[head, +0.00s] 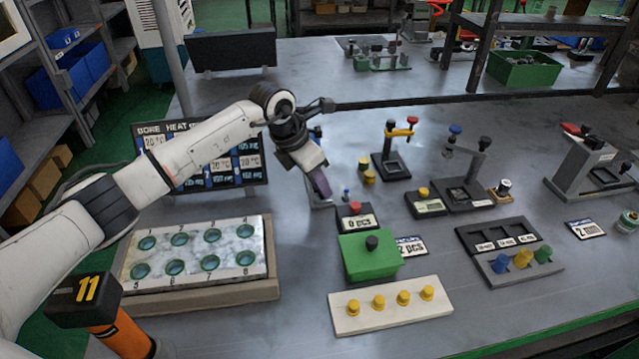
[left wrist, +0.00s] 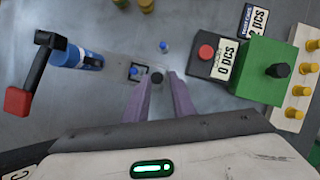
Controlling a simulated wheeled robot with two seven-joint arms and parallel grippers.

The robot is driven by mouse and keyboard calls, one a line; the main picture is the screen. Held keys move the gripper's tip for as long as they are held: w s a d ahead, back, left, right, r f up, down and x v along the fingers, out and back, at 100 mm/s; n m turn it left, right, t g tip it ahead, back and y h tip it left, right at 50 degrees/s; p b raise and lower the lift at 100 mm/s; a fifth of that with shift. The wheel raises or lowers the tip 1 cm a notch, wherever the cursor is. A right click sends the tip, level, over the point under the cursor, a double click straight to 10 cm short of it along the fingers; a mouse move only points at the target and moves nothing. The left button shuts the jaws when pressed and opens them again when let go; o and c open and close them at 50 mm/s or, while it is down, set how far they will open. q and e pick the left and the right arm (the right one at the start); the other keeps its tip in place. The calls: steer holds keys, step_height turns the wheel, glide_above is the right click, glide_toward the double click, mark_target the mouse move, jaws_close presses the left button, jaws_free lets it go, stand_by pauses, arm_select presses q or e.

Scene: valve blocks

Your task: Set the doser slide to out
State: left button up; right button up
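My left gripper (head: 321,186) points down above the middle of the table; in the left wrist view (left wrist: 155,88) its two purple fingers stand apart. A small black knob (left wrist: 157,77) shows between the fingertips, beside a small dark-framed plate (left wrist: 134,73) with a blue spot. I cannot tell whether the fingers touch the knob. In the head view the gripper mostly hides this spot. A counter reading 0 pcs (head: 360,222) with a red button (head: 354,208) stands to its right. No label names the doser slide, so I cannot tell its position. My right gripper is not in view.
A blue cylinder (left wrist: 68,53) with a black lever and red handle (left wrist: 17,101) stands left of the fingers. A green box (head: 366,265) with a black knob and a white board (head: 375,320) with yellow knobs lie nearer. A small blue knob (left wrist: 163,46) stands close by.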

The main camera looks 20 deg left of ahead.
arm_select(q)
steer(key=v, duration=0.9)
steer(key=shift+s+r+b, duration=0.15)
steer(key=shift+r+b, duration=0.2)
steer(key=shift+b, duration=0.1)
steer(key=shift+a, duration=0.1)
